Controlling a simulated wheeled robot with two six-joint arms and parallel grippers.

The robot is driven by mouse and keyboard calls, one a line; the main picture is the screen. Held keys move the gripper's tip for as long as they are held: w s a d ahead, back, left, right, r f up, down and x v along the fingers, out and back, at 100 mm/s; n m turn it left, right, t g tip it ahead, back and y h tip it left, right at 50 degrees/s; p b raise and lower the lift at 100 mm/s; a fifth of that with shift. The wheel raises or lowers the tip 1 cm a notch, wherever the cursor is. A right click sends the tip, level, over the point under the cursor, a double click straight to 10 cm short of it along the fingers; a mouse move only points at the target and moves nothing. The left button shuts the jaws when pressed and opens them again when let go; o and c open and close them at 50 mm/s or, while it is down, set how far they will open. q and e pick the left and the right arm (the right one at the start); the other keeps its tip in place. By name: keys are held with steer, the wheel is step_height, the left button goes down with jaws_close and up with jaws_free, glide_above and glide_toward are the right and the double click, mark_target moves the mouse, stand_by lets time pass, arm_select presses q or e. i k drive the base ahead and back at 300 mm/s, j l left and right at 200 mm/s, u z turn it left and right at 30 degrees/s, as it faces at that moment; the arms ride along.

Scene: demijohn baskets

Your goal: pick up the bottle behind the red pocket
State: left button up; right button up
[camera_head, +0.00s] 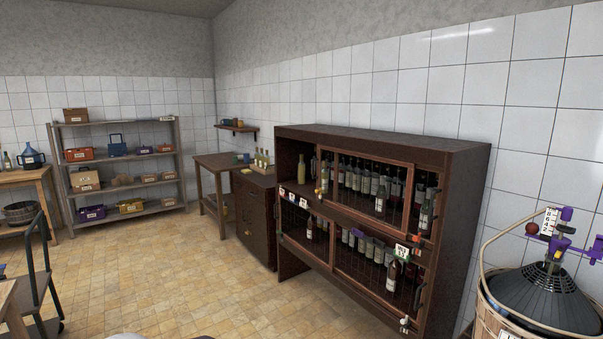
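A dark wooden cabinet (385,142) with wire-mesh doors stands right of centre and holds many bottles on two levels. On the upper level a yellowish bottle (301,169) stands at the left, and dark bottles with pale labels (381,199) stand behind the mesh. On the lower level a dark bottle (393,276) stands near the front right. Small red-orange parts (416,239) sit at the cabinet's right side between the levels. I cannot make out which part is a red pocket. Neither of my grippers shows in this view.
A demijohn (545,297) in a basket with purple fittings (562,216) stands at the right. A metal shelf (119,167) with boxes, a wooden table (217,161) and a cart (38,284) are further left. The tiled floor (170,275) before the cabinet is clear.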

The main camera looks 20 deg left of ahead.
mark_target(300, 165)
steer(key=i+j+u, duration=0.1)
steer(key=i+j, duration=0.6)
steer(key=i, duration=0.2)
steer(key=i+j+u, duration=0.15)
steer(key=i+j, duration=0.5)
steer(key=i, duration=0.3)
steer(key=i+j+u, duration=0.15)
steer(key=i+j, duration=0.15)
steer(key=i, duration=0.15)
steer(key=i+j, duration=0.25)
steer(key=i, duration=0.25)
steer(key=i+j+u, duration=0.15)
steer(key=i, duration=0.35)
steer(key=i+j, duration=0.25)
steer(key=i, duration=0.25)
steer(key=u, duration=0.05)
